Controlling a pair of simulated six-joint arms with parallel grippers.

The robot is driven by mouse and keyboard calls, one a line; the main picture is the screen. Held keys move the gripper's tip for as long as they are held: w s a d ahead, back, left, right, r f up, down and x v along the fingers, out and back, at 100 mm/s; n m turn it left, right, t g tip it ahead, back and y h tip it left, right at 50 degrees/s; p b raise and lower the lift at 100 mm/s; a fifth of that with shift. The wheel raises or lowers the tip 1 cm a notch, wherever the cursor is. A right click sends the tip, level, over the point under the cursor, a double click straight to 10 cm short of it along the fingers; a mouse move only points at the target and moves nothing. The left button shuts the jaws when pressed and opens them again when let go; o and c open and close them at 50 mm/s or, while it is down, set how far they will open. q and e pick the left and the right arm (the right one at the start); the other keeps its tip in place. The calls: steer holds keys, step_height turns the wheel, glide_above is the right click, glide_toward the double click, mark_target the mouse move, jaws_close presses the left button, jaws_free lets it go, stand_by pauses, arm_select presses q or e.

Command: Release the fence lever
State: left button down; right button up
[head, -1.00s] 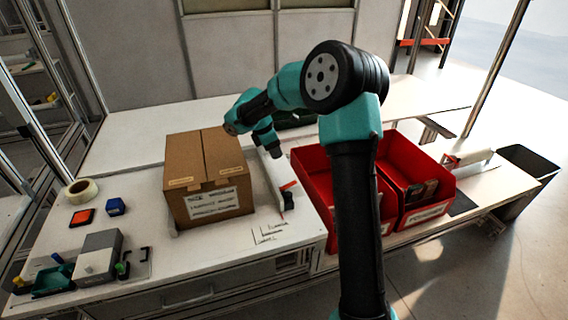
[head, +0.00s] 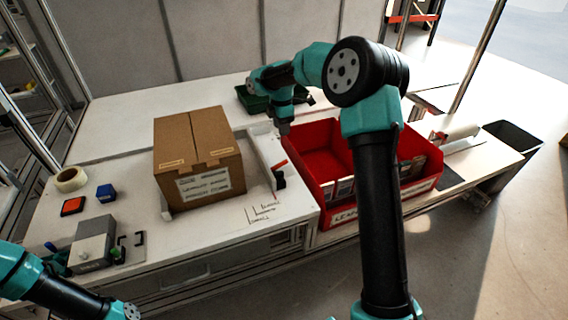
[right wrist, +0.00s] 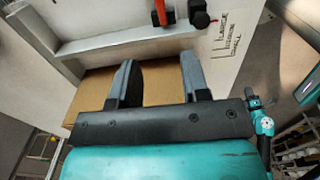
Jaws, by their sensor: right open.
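The fence (head: 262,150) is a pale bar along the right side of the cardboard box (head: 198,160). Its lever (head: 280,165) has a red arm and a black part near the fence's front end. In the right wrist view, the fence (right wrist: 125,40) crosses beyond my fingers, with the red lever (right wrist: 164,12) and a black knob (right wrist: 198,14) at the top edge. My right gripper (head: 284,130) hangs above the back end of the fence, apart from the lever. Its two fingers (right wrist: 158,78) are open and empty. My left arm enters at lower left; its gripper is not visible.
A green tray (head: 254,100) lies behind. A tape roll (head: 70,179), a blue block (head: 105,193) and a grey device (head: 93,243) sit at left.

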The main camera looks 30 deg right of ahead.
mark_target(282, 162)
step_height(282, 162, down, 17)
steer(key=shift+f, duration=0.1)
stand_by(0.6)
jaws_close()
